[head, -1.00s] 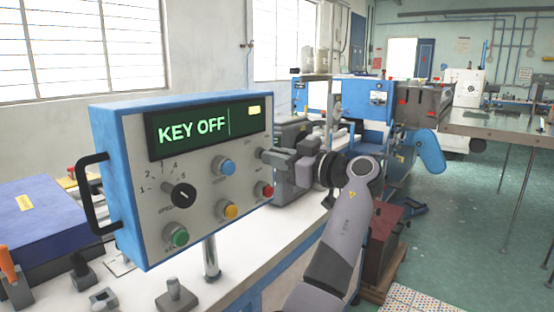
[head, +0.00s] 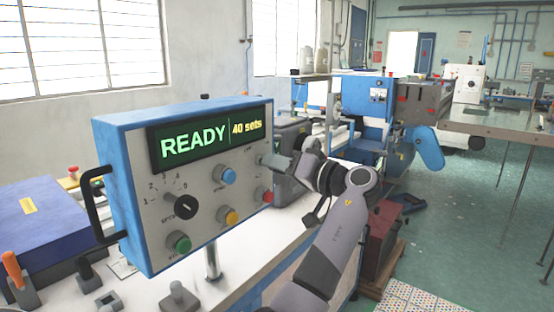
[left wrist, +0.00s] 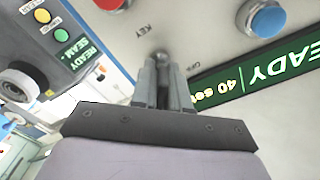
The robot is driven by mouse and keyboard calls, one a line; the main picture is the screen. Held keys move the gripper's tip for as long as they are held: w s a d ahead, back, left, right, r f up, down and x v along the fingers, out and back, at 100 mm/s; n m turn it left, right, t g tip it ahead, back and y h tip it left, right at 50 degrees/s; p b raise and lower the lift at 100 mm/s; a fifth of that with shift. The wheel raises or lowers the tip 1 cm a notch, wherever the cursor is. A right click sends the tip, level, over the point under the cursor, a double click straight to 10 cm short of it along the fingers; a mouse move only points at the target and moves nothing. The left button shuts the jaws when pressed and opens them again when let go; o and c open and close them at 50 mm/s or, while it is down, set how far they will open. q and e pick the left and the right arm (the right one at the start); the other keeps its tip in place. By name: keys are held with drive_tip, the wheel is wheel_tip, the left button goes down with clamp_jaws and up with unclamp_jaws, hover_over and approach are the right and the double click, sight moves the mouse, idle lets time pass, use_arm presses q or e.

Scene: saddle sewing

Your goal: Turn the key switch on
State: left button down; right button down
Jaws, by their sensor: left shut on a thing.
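The blue control box (head: 104,180) has a grey front panel. Its screen (head: 208,137) reads "READY" and "40 sets" in lit letters. My left gripper (head: 268,161) is at the panel's right edge, where the key switch is, and hides most of the key. In the left wrist view the gripper (left wrist: 164,75) is shut on the key (left wrist: 160,56), beside the "KEY" and "OFF" labels. The screen also shows upside down in this view (left wrist: 262,75). My right gripper is not in view.
The panel carries a black speed knob (head: 185,207), a blue button (head: 228,175), a yellow button (head: 232,216), a green button (head: 182,243) and a red button (head: 268,197), the last close below my gripper. A black side handle (head: 90,205) sticks out left.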

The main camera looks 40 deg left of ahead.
use_arm(q)
drive_tip(key=shift+m, duration=0.6)
drive_tip(key=c, duration=1.2)
unclamp_jaws()
drive_tip(key=shift+c, duration=0.2)
drive_tip(key=shift+d, duration=0.1)
drive_tip(key=d+b, duration=0.1)
drive_tip(key=d, duration=0.6)
drive_tip(key=shift+w, duration=0.4)
